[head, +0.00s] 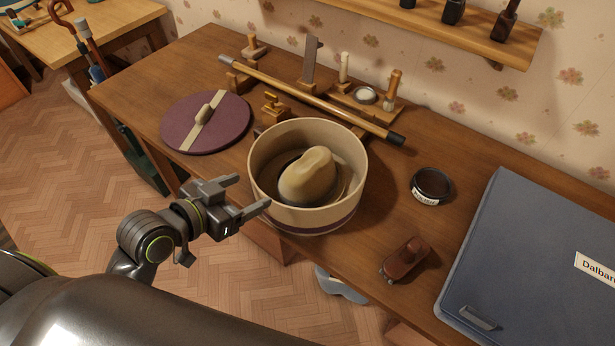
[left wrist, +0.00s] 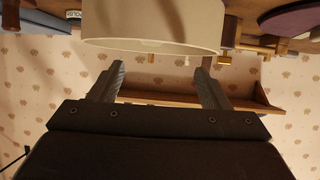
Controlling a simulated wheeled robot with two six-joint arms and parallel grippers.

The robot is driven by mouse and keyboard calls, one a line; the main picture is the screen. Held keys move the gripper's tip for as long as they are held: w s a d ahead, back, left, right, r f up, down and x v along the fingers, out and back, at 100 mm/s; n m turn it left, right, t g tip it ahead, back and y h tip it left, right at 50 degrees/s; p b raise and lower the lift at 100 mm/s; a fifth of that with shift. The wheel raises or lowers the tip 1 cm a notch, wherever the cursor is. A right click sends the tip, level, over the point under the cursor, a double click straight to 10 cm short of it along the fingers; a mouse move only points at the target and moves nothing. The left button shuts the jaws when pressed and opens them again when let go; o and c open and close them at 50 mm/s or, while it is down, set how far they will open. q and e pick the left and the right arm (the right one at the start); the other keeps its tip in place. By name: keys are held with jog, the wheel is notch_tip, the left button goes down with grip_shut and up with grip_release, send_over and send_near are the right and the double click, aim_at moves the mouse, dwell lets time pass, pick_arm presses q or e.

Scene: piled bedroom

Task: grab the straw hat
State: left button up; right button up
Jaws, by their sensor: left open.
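The straw hat (head: 308,174), tan with a pinched crown, lies inside a round cream hat box (head: 288,211) on the wooden table. Its crown shows; its lower parts are partly hidden by the box wall. My left gripper (head: 245,193) is open and empty, just left of the box near the table's front edge. In the left wrist view, the open fingers (left wrist: 159,70) point toward the cream box wall (left wrist: 150,28); the hat is not visible there. My right gripper is not in view.
The purple lid (head: 175,118) lies left of the box. A cane (head: 310,100) lies across wooden stands behind it. A dark jar (head: 431,184), a brown wooden object (head: 405,259) and a blue case (head: 540,250) are to the right. A shelf (head: 440,30) hangs above.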

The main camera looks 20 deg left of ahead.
pick_arm(q)
jog(key=r, duration=0.1)
send_near(306, 163)
jog(key=w, duration=0.2)
jog(key=w+d+f+b, duration=0.1)
jog(key=shift+h, duration=0.3)
jog(key=shift+f+p+x, duration=0.25)
jog(key=shift+p+x, duration=0.25)
jog(key=shift+x, duration=2.45)
jog(key=shift+s, duration=0.1)
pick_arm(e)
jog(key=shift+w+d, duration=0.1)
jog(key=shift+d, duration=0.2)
pick_arm(q)
jog(key=c, duration=1.4)
